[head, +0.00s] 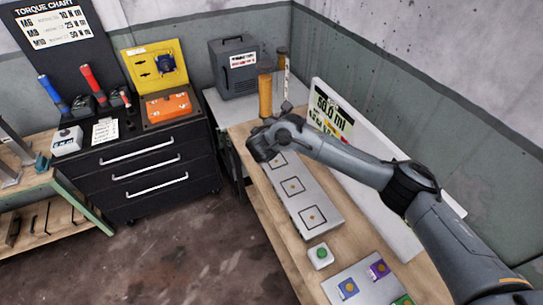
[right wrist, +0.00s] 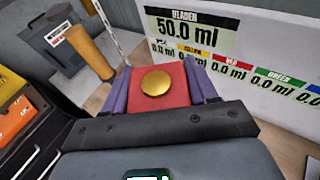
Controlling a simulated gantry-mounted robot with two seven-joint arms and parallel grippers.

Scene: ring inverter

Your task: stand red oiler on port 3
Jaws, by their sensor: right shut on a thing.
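My right gripper (head: 262,150) hangs over the far end of a long grey plate (head: 324,226). In the right wrist view its two purplish fingers (right wrist: 160,92) are shut on the red oiler (right wrist: 160,103), a red block with a gold dome on top. In the head view the gripper hides the oiler. The plate carries square-outlined ports, each with a small centre mark: a near one (head: 312,216), a middle one (head: 291,187) and a far one (head: 277,160) partly under the gripper. I cannot read port numbers. My left gripper is out of view.
Blue (head: 348,288), purple (head: 379,268) and green (head: 404,301) blocks sit on a plate at the bench's near end. A green button box (head: 320,255) stands between. An orange cylinder (head: 265,95) and the 50.0 ml board (head: 375,170) stand close to my right arm.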

